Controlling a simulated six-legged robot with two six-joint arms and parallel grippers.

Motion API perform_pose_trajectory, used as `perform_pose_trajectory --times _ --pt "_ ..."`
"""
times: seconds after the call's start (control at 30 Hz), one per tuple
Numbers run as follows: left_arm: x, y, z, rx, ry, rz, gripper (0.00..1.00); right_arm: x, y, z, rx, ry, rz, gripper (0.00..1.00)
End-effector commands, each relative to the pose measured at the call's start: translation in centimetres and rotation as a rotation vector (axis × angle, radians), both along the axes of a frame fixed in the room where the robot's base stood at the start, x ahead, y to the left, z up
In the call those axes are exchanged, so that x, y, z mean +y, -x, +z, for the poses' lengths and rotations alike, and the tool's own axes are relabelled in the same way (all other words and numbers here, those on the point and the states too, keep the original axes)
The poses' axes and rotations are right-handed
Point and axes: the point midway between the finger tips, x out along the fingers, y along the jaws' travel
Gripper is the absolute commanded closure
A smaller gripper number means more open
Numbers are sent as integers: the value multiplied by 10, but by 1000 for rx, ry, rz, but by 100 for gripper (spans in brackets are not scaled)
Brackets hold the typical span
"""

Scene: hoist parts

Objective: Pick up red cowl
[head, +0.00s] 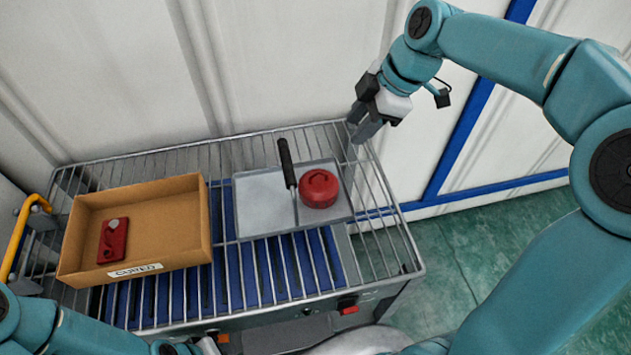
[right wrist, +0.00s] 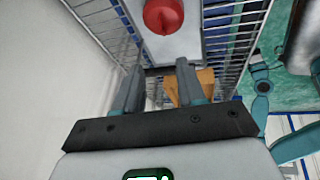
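The red cowl (head: 319,188) is a round red part with a raised bar on top. It sits on the right side of a grey metal tray (head: 262,222) on the wire rack. It also shows at the top of the right wrist view (right wrist: 163,14). My right gripper (head: 362,124) is above the rack's far right corner, up and to the right of the cowl and apart from it. Its two fingers are spread with nothing between them, as the right wrist view shows (right wrist: 157,80). My left arm shows at the lower left, but its gripper does not.
A screwdriver-like tool with a black handle (head: 286,160) lies on the tray left of the cowl. A labelled cardboard box (head: 190,262) holding a flat red part (head: 112,241) stands at the rack's left. Ribbed white walls (head: 270,60) rise behind the rack (head: 375,225).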

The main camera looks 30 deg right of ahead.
Motion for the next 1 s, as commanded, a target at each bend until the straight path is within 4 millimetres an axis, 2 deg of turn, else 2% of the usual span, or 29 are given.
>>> perform_pose_trajectory --times 0.4,0.67,0.9,1.0 --pt "0 0 5 0 0 0 57 29 -22 -82 5 -1 3 60" --pt "0 0 9 0 0 0 57 35 -30 -103 5 -1 4 60" --pt "0 0 19 0 0 0 57 44 -39 -138 6 -1 4 60" --pt "0 0 20 0 0 0 57 46 -41 -145 4 -1 4 60"
